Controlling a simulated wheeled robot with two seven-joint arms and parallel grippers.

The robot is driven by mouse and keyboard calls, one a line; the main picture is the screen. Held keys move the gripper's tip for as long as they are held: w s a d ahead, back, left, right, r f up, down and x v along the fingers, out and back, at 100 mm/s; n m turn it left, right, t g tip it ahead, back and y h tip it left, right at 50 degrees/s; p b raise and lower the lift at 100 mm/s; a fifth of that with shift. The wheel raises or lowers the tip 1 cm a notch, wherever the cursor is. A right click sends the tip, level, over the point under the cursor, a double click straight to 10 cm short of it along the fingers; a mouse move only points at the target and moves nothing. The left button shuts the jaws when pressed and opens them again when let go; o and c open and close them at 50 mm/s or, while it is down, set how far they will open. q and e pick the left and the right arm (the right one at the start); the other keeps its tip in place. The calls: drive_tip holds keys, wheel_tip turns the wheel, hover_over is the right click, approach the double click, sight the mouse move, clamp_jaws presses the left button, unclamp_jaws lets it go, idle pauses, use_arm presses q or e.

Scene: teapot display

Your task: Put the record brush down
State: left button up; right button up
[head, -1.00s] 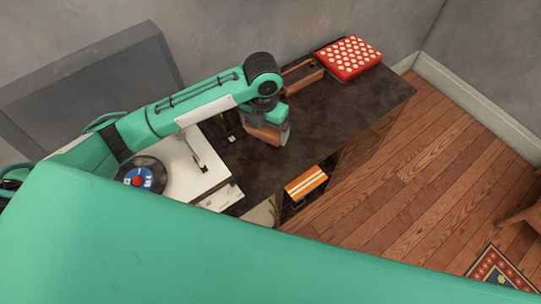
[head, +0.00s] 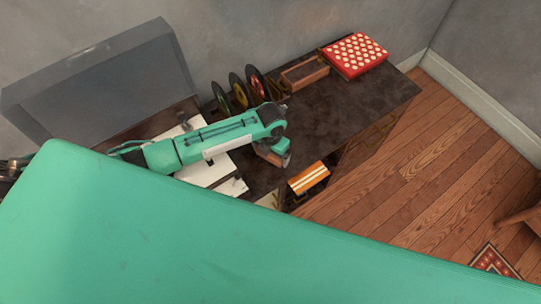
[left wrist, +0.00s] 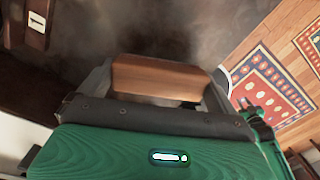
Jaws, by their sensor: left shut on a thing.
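My left gripper (head: 274,152) is shut on the record brush (head: 266,155), a brown wooden block. In the head view they are over the dark tabletop, near its front edge and right of the white turntable (head: 202,172). In the left wrist view the brush (left wrist: 160,78) lies crosswise between the two fingers of my left gripper (left wrist: 157,84). Dark surface shows beyond it; I cannot tell whether the brush touches the tabletop. My forearm hides part of the turntable. My right gripper is not in view.
Several upright records (head: 238,90) stand at the back, beside an open wooden tray (head: 304,73). A red box with pale dots (head: 355,54) is at the far right corner. The dark tabletop (head: 345,100) is bare on the right. An orange striped item (head: 308,178) sits below the front edge.

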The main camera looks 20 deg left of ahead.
sight(271, 158)
use_arm(q)
drive_tip(key=shift+f, duration=1.55)
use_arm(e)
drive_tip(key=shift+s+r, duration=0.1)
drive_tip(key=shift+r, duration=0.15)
use_arm(q)
drive_tip(key=shift+f, duration=0.15)
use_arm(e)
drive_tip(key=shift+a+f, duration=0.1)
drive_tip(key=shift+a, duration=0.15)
use_arm(q)
drive_tip(key=o, duration=0.5)
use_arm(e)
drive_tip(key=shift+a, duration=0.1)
use_arm(q)
wheel_tip(271, 158, up, 12)
drive_tip(key=shift+r+b, duration=0.15)
drive_tip(key=shift+b, duration=0.65)
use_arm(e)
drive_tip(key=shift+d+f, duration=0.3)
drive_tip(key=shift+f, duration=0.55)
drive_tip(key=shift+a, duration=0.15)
